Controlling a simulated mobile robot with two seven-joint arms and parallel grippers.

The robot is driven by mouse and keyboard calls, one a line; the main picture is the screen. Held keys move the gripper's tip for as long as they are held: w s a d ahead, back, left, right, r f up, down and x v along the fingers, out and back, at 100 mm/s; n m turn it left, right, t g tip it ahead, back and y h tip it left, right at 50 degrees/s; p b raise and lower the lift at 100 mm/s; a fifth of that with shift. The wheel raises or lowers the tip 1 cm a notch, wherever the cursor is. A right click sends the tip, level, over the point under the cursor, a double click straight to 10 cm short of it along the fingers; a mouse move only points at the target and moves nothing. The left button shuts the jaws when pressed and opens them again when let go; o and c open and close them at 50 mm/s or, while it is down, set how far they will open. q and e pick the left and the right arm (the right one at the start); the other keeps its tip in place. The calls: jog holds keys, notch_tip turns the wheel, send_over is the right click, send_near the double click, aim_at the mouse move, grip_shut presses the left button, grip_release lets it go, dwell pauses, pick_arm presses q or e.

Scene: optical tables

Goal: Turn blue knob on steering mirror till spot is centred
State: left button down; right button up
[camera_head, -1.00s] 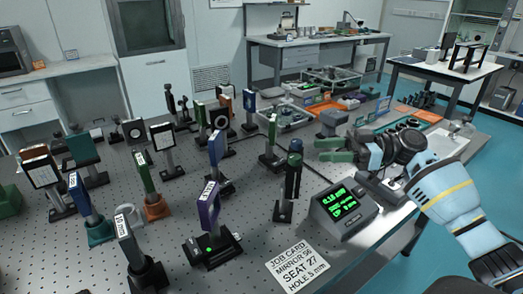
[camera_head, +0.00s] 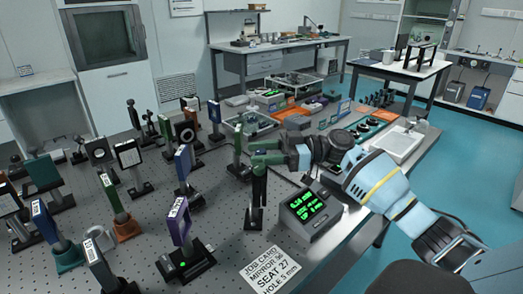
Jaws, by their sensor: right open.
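My right gripper (camera_head: 256,152) comes in from the right with its green fingers apart. In the picture the fingertips overlap the top of a dark green post mount (camera_head: 257,190) on the perforated table (camera_head: 135,265). I cannot tell whether they touch it. I cannot make out a blue knob; the top of this post is partly hidden by the fingers. I cannot tell for sure which mount is the steering mirror. The job card (camera_head: 270,268) reads mirror, seat 27, hole 5 mm. A readout box (camera_head: 310,210) shows green digits. No light spot is clear. My left gripper is out of view.
A purple-plated mount (camera_head: 179,221) on a black base with a green light stands left of the post. Several other mounts crowd the left, including a blue-edged one (camera_head: 184,163). Trays and a white bin (camera_head: 398,143) lie behind my right arm. Blue floor lies to the right.

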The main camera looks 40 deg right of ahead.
jog(key=shift+a, duration=0.1)
jog(key=c, duration=0.9)
jog(key=shift+c, duration=0.2)
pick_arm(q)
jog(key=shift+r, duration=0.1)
pick_arm(e)
jog(key=m+t+h, duration=0.2)
jog(key=shift+t+p, duration=0.3)
jog(key=shift+t, duration=0.1)
jog(key=shift+r+m+t+h+p, duration=0.15)
jog(key=shift+m+t+h+p, duration=0.45)
jog(key=shift+m+t+h, duration=0.6)
jog(key=m+t+h+p, duration=0.2)
jog(key=h, duration=0.1)
jog(key=shift+p, duration=0.3)
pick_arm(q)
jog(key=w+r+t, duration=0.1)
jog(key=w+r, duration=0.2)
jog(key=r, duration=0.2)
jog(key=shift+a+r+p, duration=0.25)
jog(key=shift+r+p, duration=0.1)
pick_arm(e)
jog(key=shift+m+h, duration=0.4)
jog(key=shift+h, duration=0.1)
jog(key=shift+f, duration=0.2)
